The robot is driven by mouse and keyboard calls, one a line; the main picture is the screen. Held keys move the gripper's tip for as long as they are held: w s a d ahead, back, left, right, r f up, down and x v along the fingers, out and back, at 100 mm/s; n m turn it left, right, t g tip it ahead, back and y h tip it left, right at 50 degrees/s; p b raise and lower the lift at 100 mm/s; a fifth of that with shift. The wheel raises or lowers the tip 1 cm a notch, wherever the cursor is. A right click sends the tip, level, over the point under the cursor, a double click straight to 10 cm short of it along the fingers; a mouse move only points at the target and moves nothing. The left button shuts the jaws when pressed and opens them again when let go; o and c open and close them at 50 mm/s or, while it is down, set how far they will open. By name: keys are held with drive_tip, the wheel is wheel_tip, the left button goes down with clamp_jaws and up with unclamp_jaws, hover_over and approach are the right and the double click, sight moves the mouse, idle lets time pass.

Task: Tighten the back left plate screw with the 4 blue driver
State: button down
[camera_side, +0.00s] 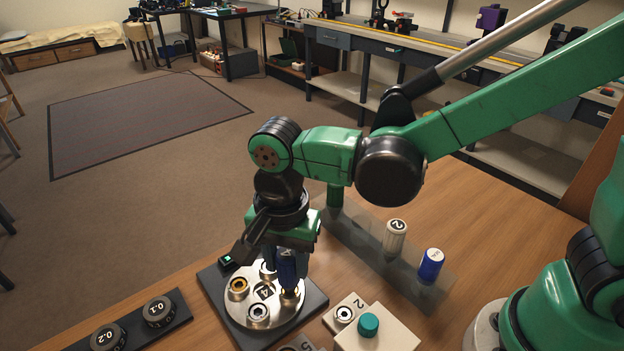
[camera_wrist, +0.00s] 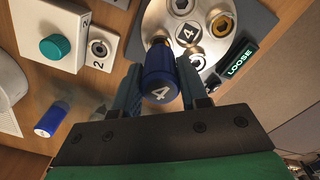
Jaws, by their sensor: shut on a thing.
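My gripper (camera_side: 285,254) is shut on the blue driver (camera_wrist: 160,80) marked 4, which stands upright. The driver also shows, partly hidden by the fingers, in the side view (camera_side: 287,268). Its lower end meets a gold-ringed screw (camera_side: 291,299) at the right of the round silver plate (camera_side: 276,317); I cannot tell whether the tip is fully seated. Other plate screws show at left (camera_side: 238,288) and front (camera_side: 260,312); one at the back is partly hidden. The plate's centre is marked 4. A small display (camera_wrist: 241,62) reads LOOSE.
A rack (camera_side: 365,255) at the back right holds a white driver (camera_side: 395,236) marked 2 and another blue driver (camera_side: 432,265). A cream block with a teal knob (camera_side: 369,324) and a screw block (camera_side: 344,312) marked 2 stand close right. Black dials (camera_side: 158,311) lie left.

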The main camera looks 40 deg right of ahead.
drive_tip(key=shift+m, duration=0.4)
drive_tip(key=shift+r, duration=0.3)
drive_tip(key=shift+r, duration=0.5)
drive_tip(key=shift+r, duration=0.1)
drive_tip(key=shift+r, duration=1.4)
